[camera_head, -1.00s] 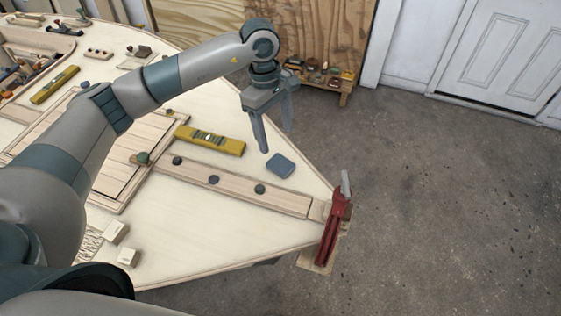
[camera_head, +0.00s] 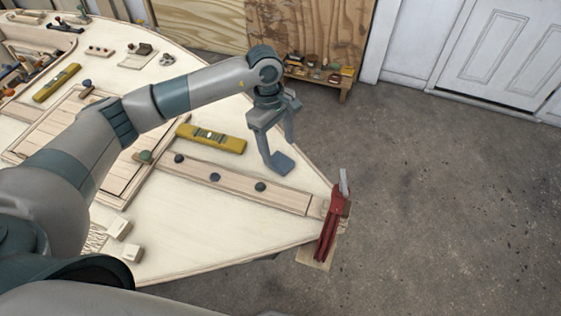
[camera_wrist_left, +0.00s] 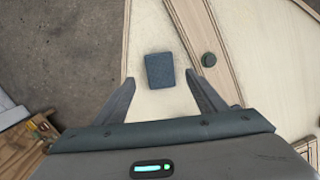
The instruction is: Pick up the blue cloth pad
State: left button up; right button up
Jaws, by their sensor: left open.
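The blue cloth pad (camera_head: 282,164) is a small flat square on the pale plywood hull (camera_head: 205,240), near its right-hand edge. In the head view one finger of my left gripper (camera_head: 283,158) partly covers it. In the left wrist view the pad (camera_wrist_left: 159,70) lies flat on the wood, a little beyond the fingertips and between their lines. My left gripper (camera_wrist_left: 160,85) is open and empty, its two fingers spread wider than the pad. It points down over the hull; its exact height above the pad is hard to tell. My right gripper is not in view.
A yellow spirit level (camera_head: 211,138) lies left of the pad. A wooden strip with dark round knobs (camera_head: 215,178) runs below it. A red clamp (camera_head: 328,225) grips the hull's tip. A low shelf of small items (camera_head: 320,72) stands on the floor behind.

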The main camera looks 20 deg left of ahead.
aim_at(281, 160)
pick_arm(q)
notch_tip(281, 160, down, 2)
jog(key=shift+s+d+p, duration=0.1)
jog(key=shift+s+p, duration=0.05)
jog(key=shift+p, duration=0.8)
jog(key=shift+d+f, duration=0.15)
jog(key=shift+f, duration=0.8)
jog(key=shift+f+p, duration=0.3)
jog(key=shift+f, duration=0.15)
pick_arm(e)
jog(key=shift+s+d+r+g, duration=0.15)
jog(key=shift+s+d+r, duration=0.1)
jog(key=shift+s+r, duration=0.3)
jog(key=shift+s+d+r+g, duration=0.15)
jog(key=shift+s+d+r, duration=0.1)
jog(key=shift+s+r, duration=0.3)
pick_arm(q)
jog(key=c, duration=1.1)
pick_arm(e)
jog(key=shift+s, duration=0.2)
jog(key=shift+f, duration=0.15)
